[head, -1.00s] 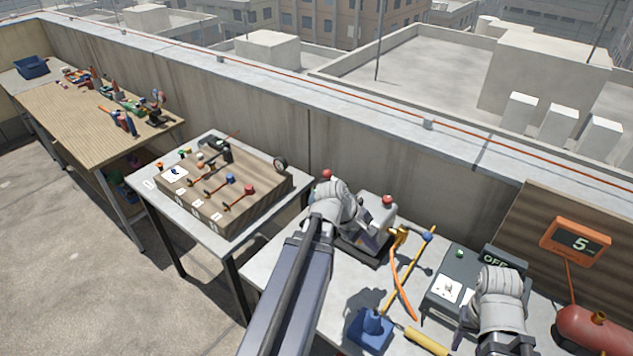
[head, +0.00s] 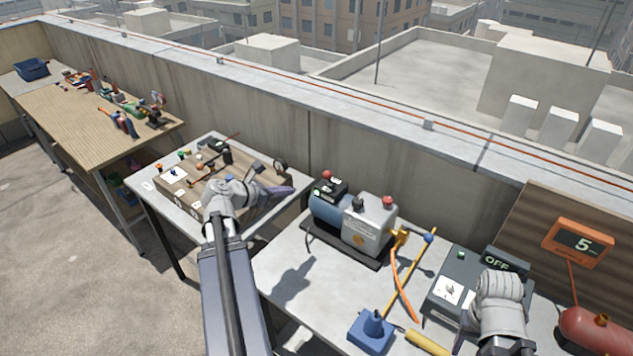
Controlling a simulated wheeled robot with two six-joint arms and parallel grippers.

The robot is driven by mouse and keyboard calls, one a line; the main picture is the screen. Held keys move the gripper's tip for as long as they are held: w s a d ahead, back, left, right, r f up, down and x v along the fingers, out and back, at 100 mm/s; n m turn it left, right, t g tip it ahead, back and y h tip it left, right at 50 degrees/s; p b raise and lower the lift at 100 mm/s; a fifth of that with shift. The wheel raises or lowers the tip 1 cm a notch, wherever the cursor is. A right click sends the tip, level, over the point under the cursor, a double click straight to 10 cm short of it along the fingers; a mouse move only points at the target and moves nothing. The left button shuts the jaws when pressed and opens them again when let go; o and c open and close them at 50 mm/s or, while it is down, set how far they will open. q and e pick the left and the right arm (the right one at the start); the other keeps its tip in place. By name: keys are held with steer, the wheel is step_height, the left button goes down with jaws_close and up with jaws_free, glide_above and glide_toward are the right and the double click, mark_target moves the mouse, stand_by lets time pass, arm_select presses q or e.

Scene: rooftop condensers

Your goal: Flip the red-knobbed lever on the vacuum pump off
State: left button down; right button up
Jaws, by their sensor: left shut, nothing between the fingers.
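The vacuum pump (head: 368,236) stands on the right-hand table, a blue motor beside a grey housing on a dark base. A red knob (head: 327,175) tops the black box at the motor's back left, and another red knob or cap (head: 388,201) is on the grey housing. Which way the lever is thrown is too small to tell. My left gripper (head: 284,190) is shut and empty, left of the pump and apart from it, over the wooden valve board. My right gripper (head: 466,318) is beside the dark box with the OFF display; its fingers are mostly hidden.
The valve board (head: 214,208) sits on the left small table. An orange hose (head: 403,288), blue-based stand (head: 372,331), yellow cylinder (head: 427,343), OFF box (head: 455,272), red tank (head: 592,331) and orange display reading 5 (head: 578,243) stand right of the pump. The table before the pump is clear.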

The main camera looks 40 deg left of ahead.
arm_select(q)
steer(key=b, duration=0.4)
glide_toward(329, 177)
steer(key=w+a+f, duration=0.1)
steer(key=w+f, duration=0.3)
steer(key=f, duration=0.1)
steer(key=shift+w+r, duration=0.2)
steer(key=shift+w, duration=0.2)
steer(key=shift+r, duration=0.1)
